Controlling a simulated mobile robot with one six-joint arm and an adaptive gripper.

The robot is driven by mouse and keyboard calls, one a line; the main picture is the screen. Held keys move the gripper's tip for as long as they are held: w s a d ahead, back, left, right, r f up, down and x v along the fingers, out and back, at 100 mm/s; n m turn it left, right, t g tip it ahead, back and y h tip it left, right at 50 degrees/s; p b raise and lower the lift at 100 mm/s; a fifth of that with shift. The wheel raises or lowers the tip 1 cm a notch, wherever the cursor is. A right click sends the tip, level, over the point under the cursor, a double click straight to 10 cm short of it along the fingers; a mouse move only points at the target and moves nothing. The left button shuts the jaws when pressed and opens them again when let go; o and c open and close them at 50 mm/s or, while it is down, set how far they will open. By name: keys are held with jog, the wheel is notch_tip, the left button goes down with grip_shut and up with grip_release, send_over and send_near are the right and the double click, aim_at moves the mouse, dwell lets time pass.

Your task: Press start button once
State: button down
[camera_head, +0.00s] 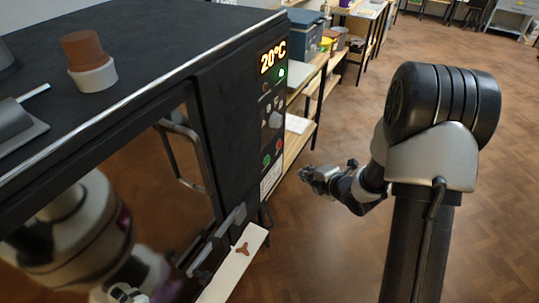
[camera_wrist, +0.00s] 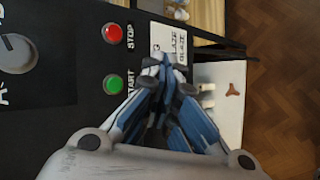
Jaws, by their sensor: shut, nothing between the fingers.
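The start button is a green button (camera_wrist: 113,84) marked START on a black control panel in the wrist view. It also shows low on the panel in the head view (camera_head: 266,161). A red button (camera_wrist: 113,32) marked STOP is beside it; in the head view the red one (camera_head: 279,146) is close by. My gripper (camera_wrist: 157,72) has its fingers together with nothing between them, to the right of the green button in the wrist view. In the head view my gripper (camera_head: 306,173) is to the right of the panel, apparently with a gap between them.
The black kiln (camera_head: 165,75) fills the left, with a 20°C display (camera_head: 273,57), a dark window and a door handle (camera_head: 180,155). A brown-and-white pot (camera_head: 90,62) stands on top. A pale board (camera_head: 235,270) with a brown three-armed piece juts below. The floor right is open.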

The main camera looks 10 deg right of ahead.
aim_at(267, 160)
jog(key=shift+s+r, duration=0.1)
jog(key=w+a, duration=0.5)
jog(key=a, duration=0.2)
jog(key=shift+b, duration=0.3)
jog(key=shift+w+a, duration=0.15)
jog(key=shift+w, duration=0.05)
dwell(1.4)
jog(key=shift+w+a+b, duration=0.15)
jog(key=shift+a+b, duration=0.1)
jog(key=shift+b, duration=0.2)
jog(key=shift+w+a+b, duration=0.3)
jog(key=shift+a, duration=0.05)
dwell(0.5)
jog(key=shift+s+d, duration=0.1)
jog(key=shift+d, duration=0.05)
jog(key=shift+s+d, duration=0.45)
jog(key=shift+d, duration=0.15)
